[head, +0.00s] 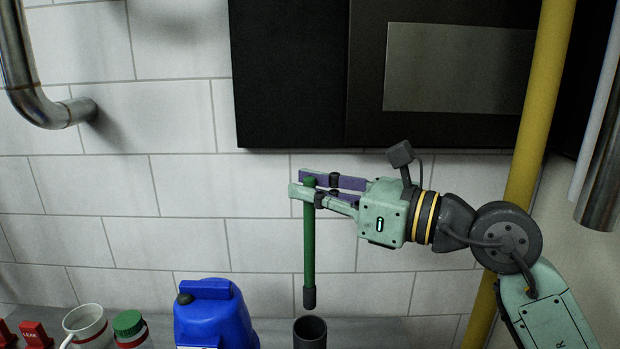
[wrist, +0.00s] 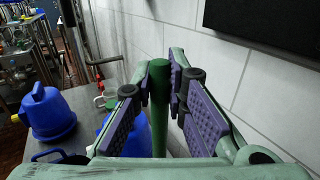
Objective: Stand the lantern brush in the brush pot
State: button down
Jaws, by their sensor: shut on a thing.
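The lantern brush (head: 309,245) is a thin green rod with a dark tip at its lower end. It hangs upright in my gripper (head: 308,186), which is shut on its upper part. In the wrist view the green rod (wrist: 159,105) stands between the purple finger pads of my gripper (wrist: 160,85). The brush pot (head: 310,333) is a dark, open cylinder at the bottom of the head view. The brush's dark tip is just above the pot's rim, apart from it and about in line with it. The pot cannot be made out in the wrist view.
A blue jug (head: 215,318) stands left of the pot. Further left are a jar with a green lid (head: 129,325), a white mug (head: 86,325) and red tags (head: 33,334). A yellow pipe (head: 540,100) runs up the right side. A dark cabinet (head: 290,80) hangs above.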

notch_tip(320, 180, down, 10)
jog(key=b, duration=0.8)
jog(key=shift+b, duration=0.3)
jog(key=c, duration=1.5)
grip_release()
jog(key=shift+c, duration=0.2)
jog(key=v, duration=1.2)
